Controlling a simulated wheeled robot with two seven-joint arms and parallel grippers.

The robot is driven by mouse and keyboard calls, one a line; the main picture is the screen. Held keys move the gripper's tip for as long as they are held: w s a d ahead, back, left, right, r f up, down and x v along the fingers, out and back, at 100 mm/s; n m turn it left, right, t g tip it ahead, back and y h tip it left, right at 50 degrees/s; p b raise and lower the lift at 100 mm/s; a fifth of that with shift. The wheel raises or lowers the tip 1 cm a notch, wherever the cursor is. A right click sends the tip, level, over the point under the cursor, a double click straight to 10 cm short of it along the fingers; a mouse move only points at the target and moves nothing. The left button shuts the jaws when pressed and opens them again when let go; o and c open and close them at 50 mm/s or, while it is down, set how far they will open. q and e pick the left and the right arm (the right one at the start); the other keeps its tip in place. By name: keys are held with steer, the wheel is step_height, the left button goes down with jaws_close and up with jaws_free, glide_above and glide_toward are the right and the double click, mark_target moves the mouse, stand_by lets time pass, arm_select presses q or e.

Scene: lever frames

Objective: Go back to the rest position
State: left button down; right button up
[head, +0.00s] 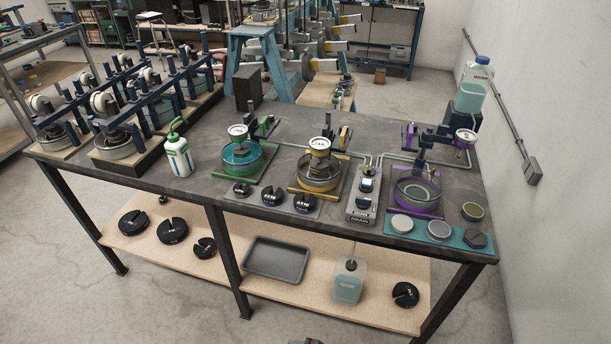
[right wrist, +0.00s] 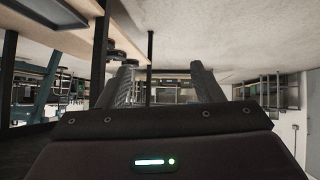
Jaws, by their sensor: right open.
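My right gripper (right wrist: 165,88) shows in the right wrist view, with its two grey fingers apart and nothing between them. That view looks upside down, with the floor at the top and the bench legs hanging into the picture. In the head view, a small dark piece shows at the bottom edge, and I cannot tell what it is. My left gripper is not in view. The dark workbench (head: 290,150) stands in front of me, and neither gripper is seen touching it.
On the bench stand lever frames with a green pan (head: 242,158), a yellow pan (head: 320,176) and a purple pan (head: 417,193), plus a white bottle (head: 178,157). The lower shelf (head: 215,268) holds black slotted weights, a grey tray (head: 276,260) and a jug (head: 348,284). Floor at left front is clear.

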steer(key=s+d+f+m+g+h, duration=0.1)
steer(key=s+d+f+m+h, duration=0.3)
steer(key=s+d, duration=0.9)
steer(key=s+d+f+m+g+h, duration=0.2)
steer(key=s+d+f+m+h, duration=0.3)
steer(key=s+d+f, duration=0.6)
steer(key=s+d+m, duration=0.2)
steer(key=s+d, duration=0.1)
steer(key=s, duration=0.2)
steer(key=shift+s+m+g, duration=0.25)
steer(key=shift+m+g, duration=0.05)
steer(key=shift+d, duration=0.1)
